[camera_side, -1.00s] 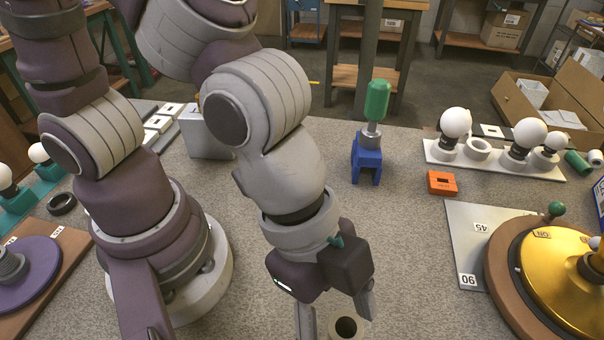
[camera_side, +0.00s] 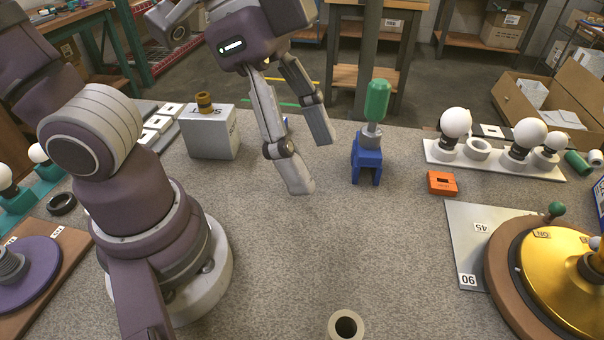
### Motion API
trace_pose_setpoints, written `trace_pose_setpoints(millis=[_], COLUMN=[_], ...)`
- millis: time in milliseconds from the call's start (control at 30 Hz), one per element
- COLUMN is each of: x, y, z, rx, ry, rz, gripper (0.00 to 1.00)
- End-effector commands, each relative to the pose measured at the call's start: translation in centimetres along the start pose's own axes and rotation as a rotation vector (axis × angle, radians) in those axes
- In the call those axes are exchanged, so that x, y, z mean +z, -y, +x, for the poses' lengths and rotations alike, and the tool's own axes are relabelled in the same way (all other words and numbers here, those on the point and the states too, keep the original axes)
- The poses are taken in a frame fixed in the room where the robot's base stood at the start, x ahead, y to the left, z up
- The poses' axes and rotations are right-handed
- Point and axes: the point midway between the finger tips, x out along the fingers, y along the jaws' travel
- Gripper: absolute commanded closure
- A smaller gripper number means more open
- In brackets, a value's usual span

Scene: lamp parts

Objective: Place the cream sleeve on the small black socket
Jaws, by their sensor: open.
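The cream sleeve (camera_side: 346,325) stands upright at the bottom edge of the view, partly cut off by the frame. Its top opening looks dark inside. I cannot tell whether a small black socket is within it, and no bare small black socket shows clearly elsewhere. My gripper (camera_side: 311,165) is open and empty, with its two fingers apart. It is raised over the table's middle, far behind the sleeve and touching nothing that I can see.
A blue stand (camera_side: 367,163) holding a green-handled tool (camera_side: 377,101) is right of my gripper. An orange block (camera_side: 442,183) and a white tray (camera_side: 548,170) with bulbs are farther right. A grey box (camera_side: 209,135) is at left. The centre table is clear.

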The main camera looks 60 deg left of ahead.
Motion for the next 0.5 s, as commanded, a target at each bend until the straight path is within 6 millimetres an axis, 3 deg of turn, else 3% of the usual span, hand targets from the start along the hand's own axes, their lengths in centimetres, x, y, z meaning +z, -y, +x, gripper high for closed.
trace_pose_setpoints(millis=[33,100,200,333,500], x=[1.3,3.6,7.0,9.3,9.5], y=[2.6,5.7,8.7,10.2,10.2], z=[-0.1,-0.2,-0.7,-1.0,-1.0], rx=[-0.075,-0.182,-0.315,-0.400,-0.405], ry=[-0.014,-0.033,-0.056,-0.067,-0.066], rz=[-0.165,-0.390,-0.648,-0.802,-0.813], gripper=[0.48,0.48,0.48,0.48,0.48])
